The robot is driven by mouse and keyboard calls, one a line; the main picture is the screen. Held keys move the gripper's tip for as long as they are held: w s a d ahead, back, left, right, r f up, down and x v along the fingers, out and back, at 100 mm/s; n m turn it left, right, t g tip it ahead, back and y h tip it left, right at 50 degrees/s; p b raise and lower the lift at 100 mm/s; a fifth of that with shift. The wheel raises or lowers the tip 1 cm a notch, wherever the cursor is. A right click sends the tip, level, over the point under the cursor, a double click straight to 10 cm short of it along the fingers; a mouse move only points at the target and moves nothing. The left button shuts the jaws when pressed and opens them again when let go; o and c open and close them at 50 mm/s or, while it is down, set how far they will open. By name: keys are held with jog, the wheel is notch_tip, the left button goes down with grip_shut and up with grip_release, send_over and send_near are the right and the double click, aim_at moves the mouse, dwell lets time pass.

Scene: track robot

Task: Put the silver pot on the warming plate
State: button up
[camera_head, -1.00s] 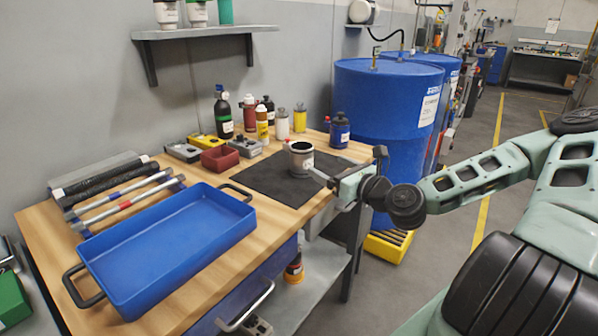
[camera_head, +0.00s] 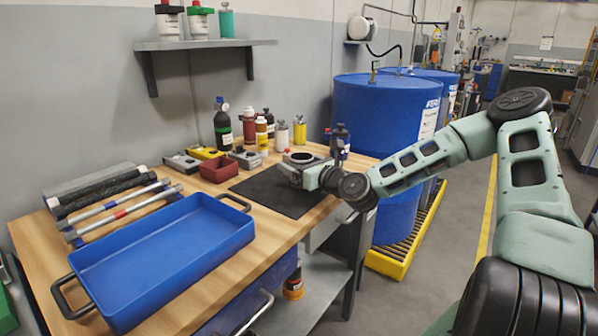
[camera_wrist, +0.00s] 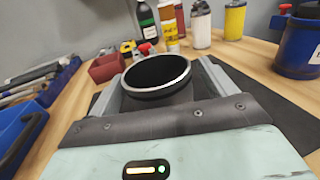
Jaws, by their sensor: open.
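The silver pot (camera_head: 300,157), a round open vessel with a bright rim and dark inside, stands upright at the back of a flat dark square (camera_head: 272,196) on the workbench. I cannot tell whether this square is the warming plate. My gripper (camera_head: 292,169) is low at the pot, reaching in from the right. In the wrist view the pot (camera_wrist: 160,93) stands between the two fingers of my gripper (camera_wrist: 161,78), one on each side. The jaws are open; contact with the pot cannot be made out. The pot's lower part is hidden by my gripper.
A blue tray (camera_head: 165,262) fills the front left of the bench (camera_head: 262,232). A red bin (camera_head: 219,170), small grey boxes and several bottles stand behind the square. A dark blue bottle (camera_head: 340,143) stands close behind my gripper. Blue drums (camera_head: 385,115) stand beyond the bench.

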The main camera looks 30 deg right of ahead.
jog(key=shift+w, duration=0.15)
jog(key=c, duration=1.2)
